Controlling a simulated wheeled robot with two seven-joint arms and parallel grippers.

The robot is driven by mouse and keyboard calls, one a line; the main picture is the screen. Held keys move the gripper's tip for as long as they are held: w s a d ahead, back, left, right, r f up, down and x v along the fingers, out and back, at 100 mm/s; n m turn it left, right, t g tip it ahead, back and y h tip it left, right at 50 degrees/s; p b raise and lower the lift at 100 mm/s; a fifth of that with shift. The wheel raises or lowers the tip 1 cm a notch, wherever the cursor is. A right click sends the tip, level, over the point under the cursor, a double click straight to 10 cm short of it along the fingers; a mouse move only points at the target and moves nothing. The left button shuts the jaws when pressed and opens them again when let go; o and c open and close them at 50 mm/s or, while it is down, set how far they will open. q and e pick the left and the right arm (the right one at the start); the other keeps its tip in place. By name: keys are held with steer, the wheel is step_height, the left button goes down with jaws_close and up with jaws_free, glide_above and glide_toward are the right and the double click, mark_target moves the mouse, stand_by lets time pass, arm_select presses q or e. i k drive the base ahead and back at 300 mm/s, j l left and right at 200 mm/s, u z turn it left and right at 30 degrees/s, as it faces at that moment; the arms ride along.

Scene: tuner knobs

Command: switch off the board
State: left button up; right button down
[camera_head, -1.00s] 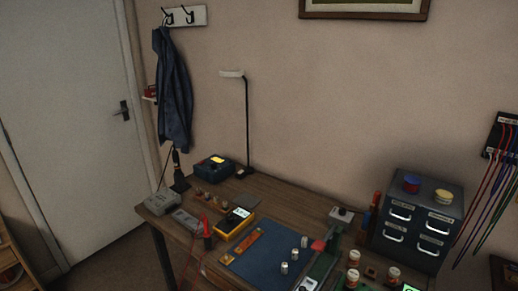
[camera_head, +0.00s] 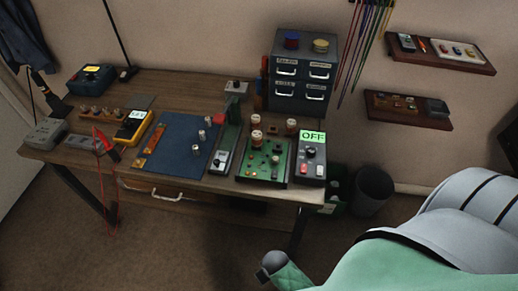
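A green circuit board (camera_head: 261,162) lies on the right part of the workbench, with small parts on it and tall cylindrical parts at its back. Neither of my grippers is in view. Parts of my own arm and body fill the lower right, well in front of the bench.
A blue mat (camera_head: 180,155) with small metal cylinders lies left of the board. A yellow meter (camera_head: 133,127) and a blue device (camera_head: 91,79) are farther left. A drawer cabinet (camera_head: 300,72) stands behind. A dark bin (camera_head: 372,186) is on the floor to the right.

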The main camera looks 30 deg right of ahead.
mark_target(274, 173)
steer(key=z, duration=0.95)
